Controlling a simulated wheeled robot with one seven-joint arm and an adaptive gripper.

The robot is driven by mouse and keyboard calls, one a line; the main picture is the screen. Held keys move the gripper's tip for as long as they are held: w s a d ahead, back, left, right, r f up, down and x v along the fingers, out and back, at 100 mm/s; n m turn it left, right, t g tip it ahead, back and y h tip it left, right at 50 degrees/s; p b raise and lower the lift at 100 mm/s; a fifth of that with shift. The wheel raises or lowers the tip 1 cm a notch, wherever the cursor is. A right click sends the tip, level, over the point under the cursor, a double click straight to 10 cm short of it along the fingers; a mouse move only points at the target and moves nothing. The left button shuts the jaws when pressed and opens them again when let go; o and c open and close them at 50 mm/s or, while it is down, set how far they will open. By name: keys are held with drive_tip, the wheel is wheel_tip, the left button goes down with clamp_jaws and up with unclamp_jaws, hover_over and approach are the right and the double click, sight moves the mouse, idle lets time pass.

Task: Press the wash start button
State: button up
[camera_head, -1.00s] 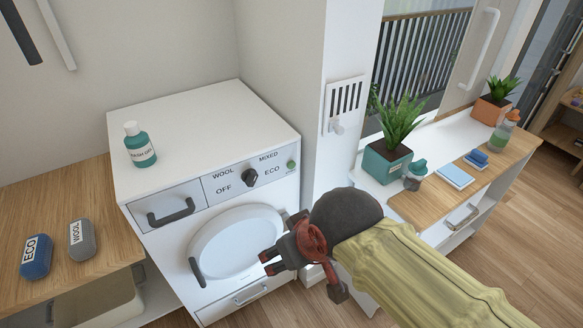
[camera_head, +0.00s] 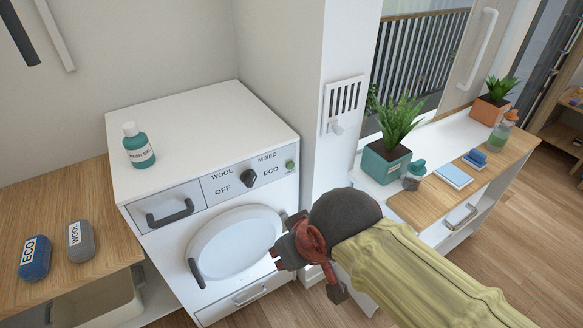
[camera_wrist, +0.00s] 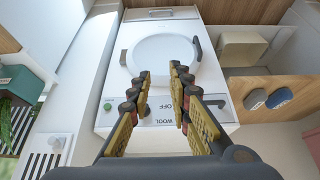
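The washing machine (camera_head: 205,130) is white. Its small round green button (camera_head: 291,165) sits at the right end of the control panel, right of the black dial (camera_head: 250,178). In the wrist view, the green button (camera_wrist: 107,106) shows left of my fingers. My gripper (camera_head: 277,258) is in front of the machine, below the panel and right of the round door (camera_head: 235,243), apart from the button. In the wrist view, my gripper (camera_wrist: 160,72) has a gap between its fingertips and holds nothing. The fingers hide part of the panel there.
A green wash bottle (camera_head: 139,147) stands on the machine. A drawer handle (camera_head: 170,212) and door handle (camera_head: 196,272) stick out. A wall plate with a knob (camera_head: 337,128) is right of the machine. A potted plant (camera_head: 386,163) stands on the right-hand counter.

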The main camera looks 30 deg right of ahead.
clamp_jaws()
idle(1.3)
